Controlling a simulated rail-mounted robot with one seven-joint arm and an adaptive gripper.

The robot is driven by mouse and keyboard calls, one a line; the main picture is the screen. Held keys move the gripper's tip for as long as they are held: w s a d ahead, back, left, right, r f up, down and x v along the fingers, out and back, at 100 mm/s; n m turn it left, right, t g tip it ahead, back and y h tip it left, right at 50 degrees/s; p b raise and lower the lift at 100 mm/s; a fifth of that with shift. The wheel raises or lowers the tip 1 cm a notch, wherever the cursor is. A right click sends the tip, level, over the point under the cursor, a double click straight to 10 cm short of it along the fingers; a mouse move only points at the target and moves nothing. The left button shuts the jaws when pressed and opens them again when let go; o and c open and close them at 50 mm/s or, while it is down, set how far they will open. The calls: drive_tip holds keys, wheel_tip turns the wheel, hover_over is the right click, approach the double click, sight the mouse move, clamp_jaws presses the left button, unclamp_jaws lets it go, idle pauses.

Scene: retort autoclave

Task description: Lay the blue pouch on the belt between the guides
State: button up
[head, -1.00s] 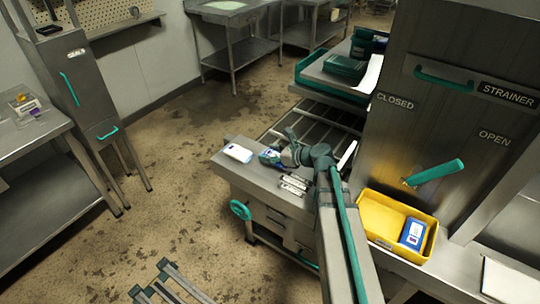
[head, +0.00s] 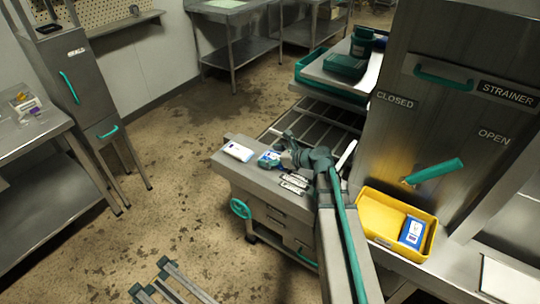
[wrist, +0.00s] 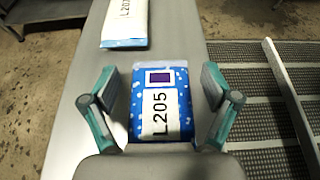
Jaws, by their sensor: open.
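A blue pouch with white spots and an L205 label (wrist: 160,100) lies flat on the grey worktop, between the spread fingers of my gripper (wrist: 160,92). Gaps show on both sides of it. In the head view this pouch (head: 268,159) lies beside my gripper (head: 284,150), which partly hides it. The dark slatted belt (wrist: 265,105) is right of the worktop in the wrist view, with a pale metal guide (wrist: 287,90) along it. The belt also shows in the head view (head: 318,122) behind my arm. My gripper is open and empty.
A white and light-blue pouch labelled L207 (wrist: 126,22) lies farther along the worktop, also in the head view (head: 238,151). Another blue pouch (head: 412,231) sits in a yellow tub (head: 375,203). A tall steel cabinet stands right.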

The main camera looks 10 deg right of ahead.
drive_tip(key=shift+r, duration=0.1)
drive_tip(key=b+v, duration=0.1)
drive_tip(key=v, duration=1)
drive_tip(key=shift+s, duration=0.2)
drive_tip(key=shift+o, duration=0.4)
drive_tip(key=shift+s+d+r, duration=0.2)
drive_tip(key=shift+s+d, duration=0.05)
drive_tip(key=shift+d, duration=0.05)
